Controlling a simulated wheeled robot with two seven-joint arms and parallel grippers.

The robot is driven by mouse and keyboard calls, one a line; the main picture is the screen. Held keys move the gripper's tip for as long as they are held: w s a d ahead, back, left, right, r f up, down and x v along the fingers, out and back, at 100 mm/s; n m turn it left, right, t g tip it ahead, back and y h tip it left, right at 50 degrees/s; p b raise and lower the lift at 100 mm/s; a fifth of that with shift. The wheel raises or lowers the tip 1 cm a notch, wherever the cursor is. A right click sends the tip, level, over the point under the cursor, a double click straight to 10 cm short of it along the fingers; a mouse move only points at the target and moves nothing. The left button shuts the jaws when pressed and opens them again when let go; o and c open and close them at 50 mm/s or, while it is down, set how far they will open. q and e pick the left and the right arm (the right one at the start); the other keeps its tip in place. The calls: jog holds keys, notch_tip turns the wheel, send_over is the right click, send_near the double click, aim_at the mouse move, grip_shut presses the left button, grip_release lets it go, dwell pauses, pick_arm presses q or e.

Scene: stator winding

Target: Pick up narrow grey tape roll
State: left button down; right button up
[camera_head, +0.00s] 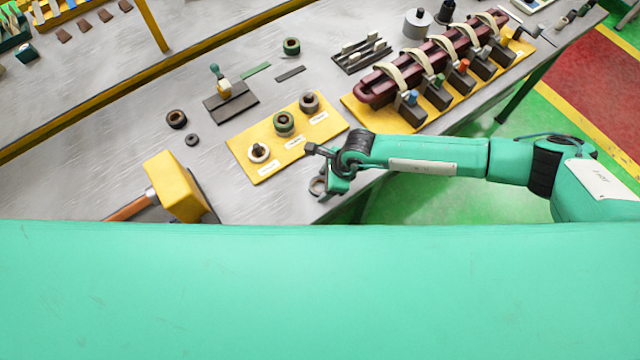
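A small grey ring-shaped roll (317,186), which looks like the narrow grey tape roll, is at the table's front edge. My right gripper (328,172) is right at this roll, its wrist bent down from the arm that comes in from the right. The gripper and wrist partly cover the roll. I cannot tell whether the fingers touch it or are closed on it. My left gripper is not in view.
A yellow block tool (172,186) with an orange handle lies at the left. Dark rolls (176,118) sit behind it. A dark red coil (430,70) with straps stands on a yellow base at the right. Bare table lies left of the board.

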jog(key=c, duration=0.6)
jog(key=shift+r, duration=0.15)
